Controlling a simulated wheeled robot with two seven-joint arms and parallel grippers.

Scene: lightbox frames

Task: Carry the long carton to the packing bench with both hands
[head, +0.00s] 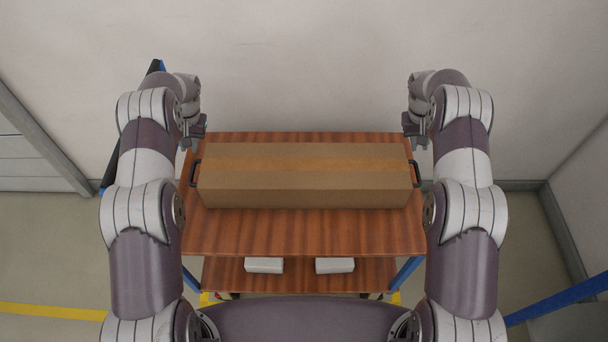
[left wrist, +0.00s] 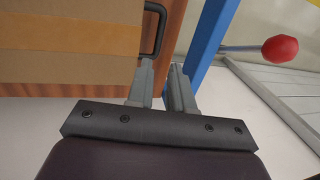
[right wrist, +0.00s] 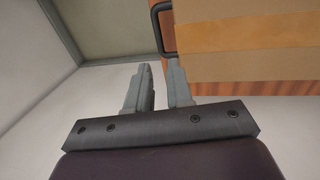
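The long brown carton (head: 300,175) lies flat across the upper shelf of a wooden trolley (head: 300,235). It has a tan tape strip along its top and a dark handle at each end. My left gripper (head: 197,138) is open and empty by the carton's left end; in the left wrist view (left wrist: 162,66) the left handle (left wrist: 154,30) lies just beyond its fingertips. My right gripper (head: 414,132) is open and empty by the right end; in the right wrist view (right wrist: 159,66) the right handle (right wrist: 160,30) lies just beyond its fingertips. I cannot identify a packing bench.
Two small white boxes (head: 264,265) (head: 335,265) sit on the trolley's lower shelf. A blue post (left wrist: 210,45) stands close to my left gripper, and a red knob (left wrist: 280,49) is beyond it. A pale wall (head: 300,60) stands behind. Yellow tape (head: 50,311) marks the floor.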

